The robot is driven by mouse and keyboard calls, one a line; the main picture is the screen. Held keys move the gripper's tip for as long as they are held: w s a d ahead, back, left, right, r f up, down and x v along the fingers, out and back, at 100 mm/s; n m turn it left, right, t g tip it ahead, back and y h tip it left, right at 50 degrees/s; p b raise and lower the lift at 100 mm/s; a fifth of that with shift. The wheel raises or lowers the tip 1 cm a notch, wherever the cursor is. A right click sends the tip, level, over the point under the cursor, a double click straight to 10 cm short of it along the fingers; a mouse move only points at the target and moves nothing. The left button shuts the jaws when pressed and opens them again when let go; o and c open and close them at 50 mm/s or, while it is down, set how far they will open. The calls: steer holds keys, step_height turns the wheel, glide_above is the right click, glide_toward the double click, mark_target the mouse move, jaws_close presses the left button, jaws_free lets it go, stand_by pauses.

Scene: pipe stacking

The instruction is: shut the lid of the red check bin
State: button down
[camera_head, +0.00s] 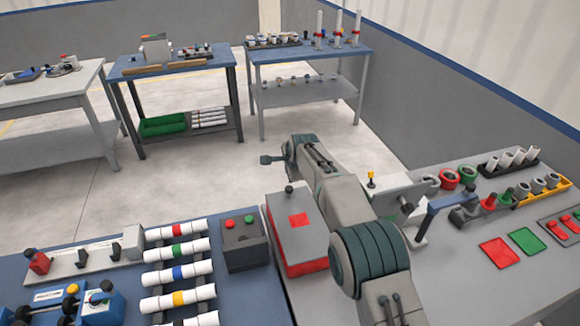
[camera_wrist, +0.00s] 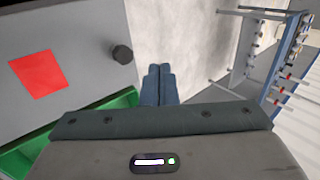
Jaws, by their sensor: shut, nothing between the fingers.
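The red check bin (camera_head: 307,269) stands on the near bench, left of my arm. Its grey lid (camera_head: 313,240) carries a red square and a dark knob (camera_head: 289,189). The lid looks flat on the bin; a small gap cannot be ruled out. In the wrist view the lid (camera_wrist: 60,25) fills the left, with its knob (camera_wrist: 122,53). My gripper (camera_head: 266,159) is shut and empty, past the knob's far side in the head view. In the wrist view its fingers (camera_wrist: 160,72) are right of the knob and apart from it.
A green container (camera_wrist: 120,102) shows partly below the lid in the wrist view. A button box (camera_head: 243,242) and banded white pipes (camera_head: 180,272) lie left of the bin. Right of my arm are red and green pads (camera_head: 526,241) and pipe racks. Floor is open behind.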

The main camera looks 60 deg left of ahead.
steer(key=shift+d+r, duration=0.1)
steer(key=shift+r, duration=0.05)
steer(key=b+v, duration=0.4)
steer(key=v, duration=0.9)
steer(key=shift+b, duration=0.35)
steer(key=shift+d+r, duration=0.15)
steer(key=shift+s, duration=0.15)
